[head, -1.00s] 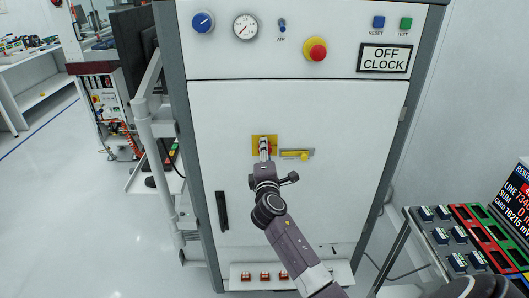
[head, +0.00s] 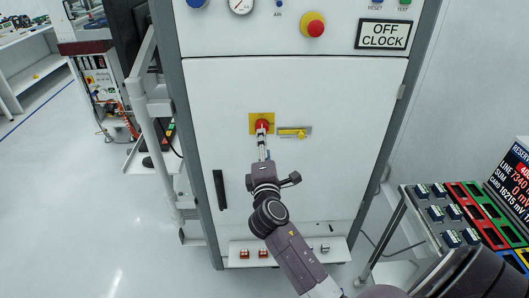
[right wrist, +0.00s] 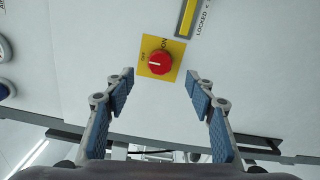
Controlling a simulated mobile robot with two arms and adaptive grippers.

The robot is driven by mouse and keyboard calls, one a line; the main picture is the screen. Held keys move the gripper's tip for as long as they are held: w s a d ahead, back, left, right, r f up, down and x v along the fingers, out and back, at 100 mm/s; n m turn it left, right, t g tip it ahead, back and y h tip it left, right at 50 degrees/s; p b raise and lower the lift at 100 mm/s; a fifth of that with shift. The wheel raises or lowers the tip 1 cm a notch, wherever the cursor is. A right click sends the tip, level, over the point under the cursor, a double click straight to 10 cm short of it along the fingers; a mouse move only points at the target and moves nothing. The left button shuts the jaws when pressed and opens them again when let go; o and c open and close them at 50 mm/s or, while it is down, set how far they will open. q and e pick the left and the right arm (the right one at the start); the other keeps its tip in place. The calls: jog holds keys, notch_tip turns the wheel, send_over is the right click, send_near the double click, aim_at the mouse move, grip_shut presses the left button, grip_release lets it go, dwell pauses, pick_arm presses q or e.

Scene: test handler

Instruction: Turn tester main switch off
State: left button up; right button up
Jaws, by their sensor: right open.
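The main switch is a red round knob (head: 262,125) on a yellow plate (head: 254,117), on the white cabinet door. In the right wrist view the knob (right wrist: 160,63) shows a white line lying roughly level, its left end near the OFF label; the ON label is at the plate's upper right. My right gripper (head: 262,134) points at the knob from in front. In the right wrist view its blue-padded fingers (right wrist: 160,74) are spread wide on both sides of the knob, with nothing between them. They look apart from it. My left gripper is not in view.
A yellow-handled latch (head: 294,133) sits just right of the switch plate. A black door handle (head: 220,189) is lower left. A red emergency button (head: 313,25) and an OFF CLOCK sign (head: 383,35) are above. A rack of coloured trays (head: 480,215) stands at the right.

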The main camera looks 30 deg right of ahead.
jog(key=shift+v, duration=1.5)
